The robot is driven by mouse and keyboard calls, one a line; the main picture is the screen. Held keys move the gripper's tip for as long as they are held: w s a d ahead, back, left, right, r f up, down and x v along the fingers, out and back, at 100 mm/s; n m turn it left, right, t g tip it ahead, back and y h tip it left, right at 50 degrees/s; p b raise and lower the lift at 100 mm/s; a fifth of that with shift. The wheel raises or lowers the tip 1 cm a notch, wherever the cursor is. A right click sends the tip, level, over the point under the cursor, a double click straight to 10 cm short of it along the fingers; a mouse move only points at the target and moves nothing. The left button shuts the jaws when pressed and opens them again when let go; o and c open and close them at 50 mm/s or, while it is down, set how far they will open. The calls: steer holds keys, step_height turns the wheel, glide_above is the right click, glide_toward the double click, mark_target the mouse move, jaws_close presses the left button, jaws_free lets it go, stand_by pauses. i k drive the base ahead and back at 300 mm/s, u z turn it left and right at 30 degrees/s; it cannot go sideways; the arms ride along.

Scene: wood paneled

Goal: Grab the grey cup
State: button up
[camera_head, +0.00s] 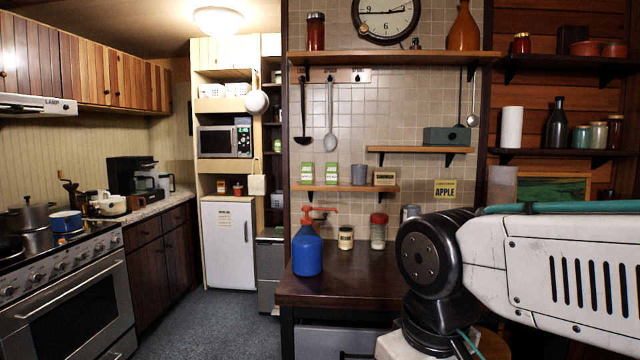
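A small grey cup (358,175) stands upright on the low wooden wall shelf (330,187), above the dark counter. It is between a green and white packet (332,172) on its left and a small tan labelled box (385,178) on its right. My arm fills the right foreground, with a black joint and white links. My gripper is not in view, so its state and what it holds do not show.
On the dark counter (345,285) below stand a blue bottle with a red pump (307,250), a small labelled jar (345,238) and a red-lidded jar (378,231). Another shelf (420,149) is above right. Carpeted floor (225,325) is open at left, beside the stove (75,290).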

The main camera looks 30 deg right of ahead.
mark_target(359, 171)
steer(key=u, duration=0.55)
steer(key=i, duration=1.4)
steer(key=z, duration=0.65)
steer(key=i, duration=0.55)
steer(key=z, duration=0.65)
